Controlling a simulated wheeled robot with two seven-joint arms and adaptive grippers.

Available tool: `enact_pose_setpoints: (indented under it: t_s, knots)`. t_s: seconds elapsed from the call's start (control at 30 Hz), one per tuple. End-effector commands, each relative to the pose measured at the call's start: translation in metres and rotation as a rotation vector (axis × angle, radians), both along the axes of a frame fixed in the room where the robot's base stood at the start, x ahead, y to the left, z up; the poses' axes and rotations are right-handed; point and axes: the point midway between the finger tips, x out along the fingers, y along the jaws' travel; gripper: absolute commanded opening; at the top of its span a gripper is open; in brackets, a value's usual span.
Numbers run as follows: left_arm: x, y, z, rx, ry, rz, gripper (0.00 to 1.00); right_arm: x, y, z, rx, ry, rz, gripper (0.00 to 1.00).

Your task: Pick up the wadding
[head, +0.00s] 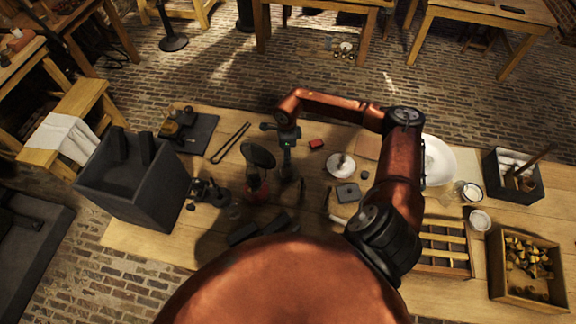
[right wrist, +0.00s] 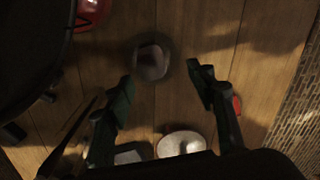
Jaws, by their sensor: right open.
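My right gripper (head: 289,172) points down over the middle of the table. In the right wrist view its two fingers (right wrist: 162,80) stand apart with nothing held between them. A small round grey-brown thing (right wrist: 151,60) in a dark ring lies on the wood just beyond the fingertips; it may be the wadding, but I cannot tell for sure. In the head view my gripper hides that spot. A white dish (head: 341,168) with a pale lump on it stands to the right; it also shows in the right wrist view (right wrist: 181,143). My left gripper is out of view.
A red box (head: 316,144) and grey block (head: 347,192) lie to the right. A large dark box (head: 134,190) stands at left; a wooden crate (head: 522,303) at right.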

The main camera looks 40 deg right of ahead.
Motion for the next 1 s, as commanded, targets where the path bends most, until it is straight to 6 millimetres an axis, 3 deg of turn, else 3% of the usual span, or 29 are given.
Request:
enact_pose_setpoints:
  t_s: [0.13,0.7,1.0]
  knots:
    - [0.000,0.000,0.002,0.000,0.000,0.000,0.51,-0.011,0.008,-0.010,-0.007,0.036,0.054,0.51]
    - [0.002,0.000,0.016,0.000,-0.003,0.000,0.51,-0.014,0.007,-0.078,-0.006,0.036,0.052,0.51]
    - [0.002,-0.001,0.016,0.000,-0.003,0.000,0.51,-0.014,0.006,-0.082,-0.007,0.035,0.051,0.50]
